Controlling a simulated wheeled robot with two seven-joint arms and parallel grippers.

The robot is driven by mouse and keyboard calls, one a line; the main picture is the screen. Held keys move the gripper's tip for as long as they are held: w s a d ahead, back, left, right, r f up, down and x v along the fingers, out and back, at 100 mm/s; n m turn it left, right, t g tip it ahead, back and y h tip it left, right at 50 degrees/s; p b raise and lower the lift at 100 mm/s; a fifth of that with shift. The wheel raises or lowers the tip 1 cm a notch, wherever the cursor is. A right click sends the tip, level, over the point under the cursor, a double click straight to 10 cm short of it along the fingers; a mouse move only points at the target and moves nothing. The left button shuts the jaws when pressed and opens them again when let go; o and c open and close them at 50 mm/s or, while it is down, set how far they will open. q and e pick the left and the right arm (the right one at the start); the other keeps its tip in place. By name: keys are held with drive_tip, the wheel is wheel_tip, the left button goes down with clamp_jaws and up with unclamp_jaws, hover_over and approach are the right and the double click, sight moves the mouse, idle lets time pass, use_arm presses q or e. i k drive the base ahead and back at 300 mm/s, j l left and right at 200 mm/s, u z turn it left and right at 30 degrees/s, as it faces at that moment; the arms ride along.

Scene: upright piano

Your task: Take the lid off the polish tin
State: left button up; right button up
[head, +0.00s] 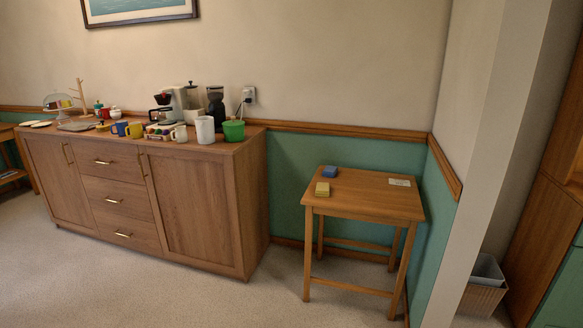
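I cannot make out a polish tin or its lid in the head view. A small wooden table (365,202) stands against the green wall panel right of centre. On it lie a blue block-like item (331,171) and a yellow block-like item (322,189), near its left side. A pale flat card or label (399,182) lies toward its back right corner. Neither of my grippers is in view.
A long wooden sideboard (205,195) at the left holds mugs, a green tub (233,130), a white canister (205,129) and a coffee maker. A wall edge (480,160) and a waste bin (482,294) are at the right. Open floor lies in front.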

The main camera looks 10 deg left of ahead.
sight(103, 126)
drive_tip(key=i+j+u, duration=0.25)
drive_tip(key=i+u, duration=0.7)
drive_tip(key=i+l+u, duration=0.1)
drive_tip(key=i+u, duration=0.4)
drive_tip(key=i+l+u, duration=0.45)
drive_tip(key=i+j+u, duration=0.2)
drive_tip(key=i+u, duration=0.2)
drive_tip(key=i, duration=0.4)
drive_tip(key=i+u, duration=0.45)
drive_tip(key=i, duration=0.35)
